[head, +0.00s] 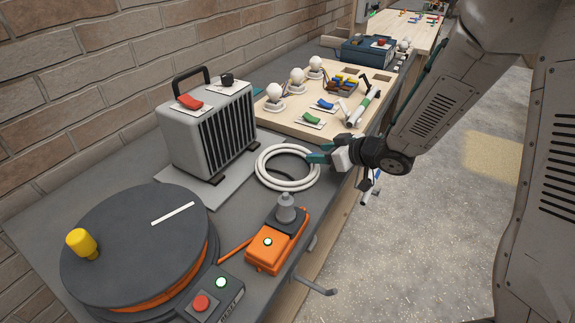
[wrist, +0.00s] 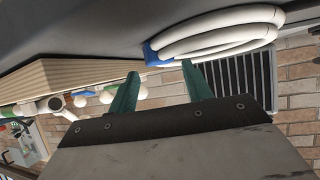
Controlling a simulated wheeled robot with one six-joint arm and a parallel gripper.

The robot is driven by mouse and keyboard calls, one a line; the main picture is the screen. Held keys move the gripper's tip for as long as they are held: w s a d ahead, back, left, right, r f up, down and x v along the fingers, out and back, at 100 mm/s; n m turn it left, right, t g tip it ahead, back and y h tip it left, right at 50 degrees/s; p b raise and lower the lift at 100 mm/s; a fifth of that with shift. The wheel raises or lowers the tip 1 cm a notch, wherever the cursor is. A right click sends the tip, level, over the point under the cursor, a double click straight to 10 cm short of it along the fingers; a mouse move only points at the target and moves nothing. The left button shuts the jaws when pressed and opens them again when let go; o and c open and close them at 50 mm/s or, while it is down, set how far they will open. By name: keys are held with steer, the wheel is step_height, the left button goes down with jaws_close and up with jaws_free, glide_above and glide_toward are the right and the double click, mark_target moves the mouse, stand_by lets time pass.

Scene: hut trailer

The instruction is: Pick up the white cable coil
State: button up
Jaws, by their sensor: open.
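The white cable coil (head: 287,167) lies flat on the grey bench top in the head view, between the heater and the orange device. In the wrist view the coil (wrist: 225,32) shows at the top, with a blue piece (wrist: 152,54) at its left end. My gripper (head: 318,157) is at the right edge of the coil, its green fingers pointing towards it. In the wrist view its two fingers (wrist: 160,85) are apart with nothing between them, close to the coil. I cannot tell whether a finger touches the coil.
A grey heater (head: 205,130) stands behind the coil. A wooden board (head: 300,122) with bulbs and switches lies beyond it. An orange device (head: 277,240) and a cable reel (head: 135,245) are nearer. The bench's right edge is close to my gripper.

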mark_target(306, 151)
steer(key=x, duration=0.5)
steer(key=shift+w+a+r, duration=0.1)
steer(key=shift+w+a, duration=0.05)
jaws_close()
steer(key=shift+r, duration=0.15)
